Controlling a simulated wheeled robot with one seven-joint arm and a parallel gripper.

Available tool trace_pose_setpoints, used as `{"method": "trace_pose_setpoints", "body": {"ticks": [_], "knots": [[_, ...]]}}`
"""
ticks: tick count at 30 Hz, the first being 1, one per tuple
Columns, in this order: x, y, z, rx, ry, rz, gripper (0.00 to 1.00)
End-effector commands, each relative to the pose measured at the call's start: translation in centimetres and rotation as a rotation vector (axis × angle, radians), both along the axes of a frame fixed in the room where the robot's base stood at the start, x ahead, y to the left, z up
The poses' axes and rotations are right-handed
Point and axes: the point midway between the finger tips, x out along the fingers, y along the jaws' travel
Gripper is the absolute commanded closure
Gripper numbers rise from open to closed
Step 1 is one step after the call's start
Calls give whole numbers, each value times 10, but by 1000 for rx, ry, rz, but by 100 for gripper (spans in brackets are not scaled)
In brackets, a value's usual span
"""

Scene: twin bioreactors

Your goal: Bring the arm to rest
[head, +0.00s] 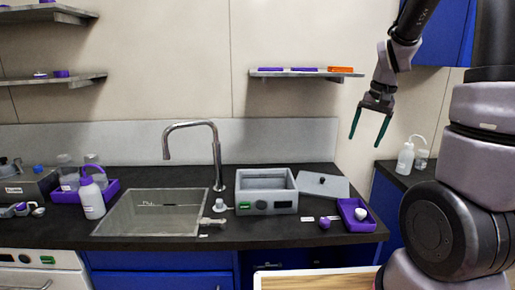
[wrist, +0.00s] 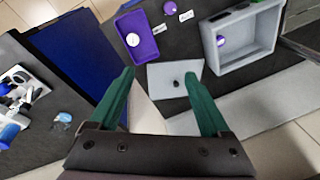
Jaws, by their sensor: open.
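My gripper (head: 371,125) hangs from my arm at the upper right in the head view, in front of the wall and well above the counter. Its two green fingers are spread apart with nothing between them. In the wrist view my gripper (wrist: 158,92) points down, open and empty, with a grey lid (wrist: 176,84) on the counter below, seen between the fingers. My arm bends down from the top right of the head view.
The counter (head: 220,243) holds a sink (head: 150,213), a tall faucet (head: 217,150), a grey open bath (head: 267,192), a flat lid (head: 322,185) and a purple tray (head: 357,222). A shelf (head: 305,73) is left of my gripper. Bottles (head: 406,157) stand at the right.

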Motion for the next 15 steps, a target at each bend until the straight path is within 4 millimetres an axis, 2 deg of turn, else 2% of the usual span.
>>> {"method": "trace_pose_setpoints", "body": {"ticks": [1,6,12,15], "knots": [[-11,8,21,15,-44,5,19],[-50,35,75,46,-166,32,19],[-105,62,120,54,-304,63,19],[-130,71,133,47,-362,74,19]]}}
